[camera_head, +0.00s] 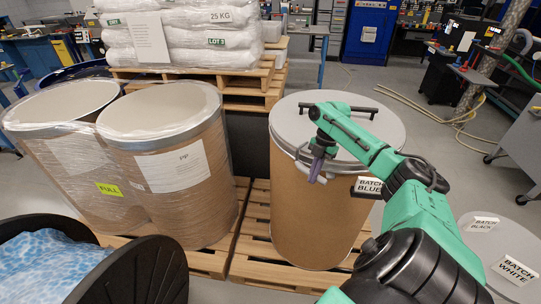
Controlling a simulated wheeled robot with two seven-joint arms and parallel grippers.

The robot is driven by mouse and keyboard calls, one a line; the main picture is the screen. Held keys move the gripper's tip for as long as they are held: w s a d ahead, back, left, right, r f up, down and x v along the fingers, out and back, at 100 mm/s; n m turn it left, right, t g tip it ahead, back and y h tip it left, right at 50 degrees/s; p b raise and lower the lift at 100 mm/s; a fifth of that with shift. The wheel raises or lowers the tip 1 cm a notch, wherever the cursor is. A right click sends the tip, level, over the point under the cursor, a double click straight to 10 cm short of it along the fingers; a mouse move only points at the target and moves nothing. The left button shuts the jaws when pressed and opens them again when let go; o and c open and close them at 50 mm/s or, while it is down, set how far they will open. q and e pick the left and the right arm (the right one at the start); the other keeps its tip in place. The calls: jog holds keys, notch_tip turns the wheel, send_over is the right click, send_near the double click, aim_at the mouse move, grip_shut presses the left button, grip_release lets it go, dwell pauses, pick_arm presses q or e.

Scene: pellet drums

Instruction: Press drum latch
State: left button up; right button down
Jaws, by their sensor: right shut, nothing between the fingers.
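A tall brown drum (300,220) with a grey lid (289,120) and a dark bar handle stands upright on a pallet, right of centre. A "BATCH BLUE" label (369,186) is on its right side. My right arm reaches over the lid from the lower right. My right gripper (315,177) is shut and empty, pointing down at the drum's near rim. I cannot tell whether it touches the drum. The latch cannot be made out clearly; the gripper covers part of the rim there. My left gripper is not in view.
White sacks (215,38) are stacked behind. Lids labelled "BATCH BLACK" (483,224) and "BATCH WHITE" (515,269) are at the lower right. A black-rimmed container (140,275) is at the lower left. Hoses lie on the floor behind.

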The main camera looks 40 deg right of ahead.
jog(key=shift+s+d, duration=0.1)
jog(key=shift+d, duration=0.45)
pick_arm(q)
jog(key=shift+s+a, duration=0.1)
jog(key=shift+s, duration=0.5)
pick_arm(e)
jog(key=shift+d, duration=0.5)
